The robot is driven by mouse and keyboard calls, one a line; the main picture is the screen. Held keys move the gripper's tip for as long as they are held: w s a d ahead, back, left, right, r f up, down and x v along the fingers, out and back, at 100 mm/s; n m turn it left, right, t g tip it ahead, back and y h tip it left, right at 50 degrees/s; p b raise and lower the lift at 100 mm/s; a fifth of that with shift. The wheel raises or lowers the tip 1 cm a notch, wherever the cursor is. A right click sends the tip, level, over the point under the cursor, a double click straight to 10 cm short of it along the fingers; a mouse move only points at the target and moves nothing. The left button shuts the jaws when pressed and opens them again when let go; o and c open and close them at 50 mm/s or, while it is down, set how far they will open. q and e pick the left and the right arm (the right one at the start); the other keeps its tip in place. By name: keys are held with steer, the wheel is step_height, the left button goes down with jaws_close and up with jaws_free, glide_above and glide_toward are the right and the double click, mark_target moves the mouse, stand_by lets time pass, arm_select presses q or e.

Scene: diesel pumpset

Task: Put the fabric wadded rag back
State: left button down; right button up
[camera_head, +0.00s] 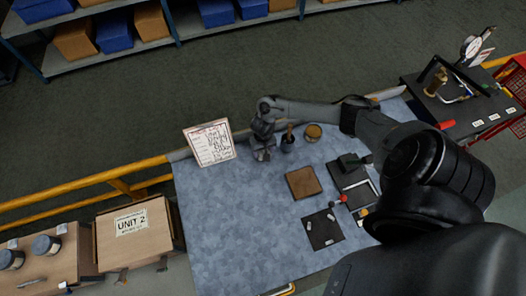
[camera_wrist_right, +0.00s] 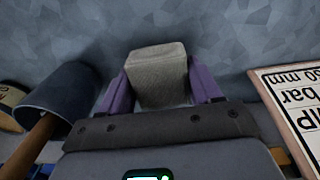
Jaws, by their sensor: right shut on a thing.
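The wadded rag (camera_wrist_right: 158,76) is a grey-beige, blocky lump between the two purple fingers of my right gripper (camera_wrist_right: 162,88) in the right wrist view. The gripper is shut on it. The mottled blue-grey tabletop (camera_wrist_right: 225,30) shows behind it; I cannot tell whether the rag touches it. In the head view my right gripper (camera_head: 263,154) points down at the back of the table (camera_head: 220,220), between the written board and a dark pot. The rag cannot be made out clearly there. My left gripper is not in view.
The written board (camera_head: 211,143) stands left. A brown block (camera_head: 303,182) and black mat (camera_head: 323,229) lie nearer. The table's left part is clear.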

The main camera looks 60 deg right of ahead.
steer(key=shift+f, duration=0.3)
steer(key=o, duration=1.2)
steer(key=shift+r, duration=0.15)
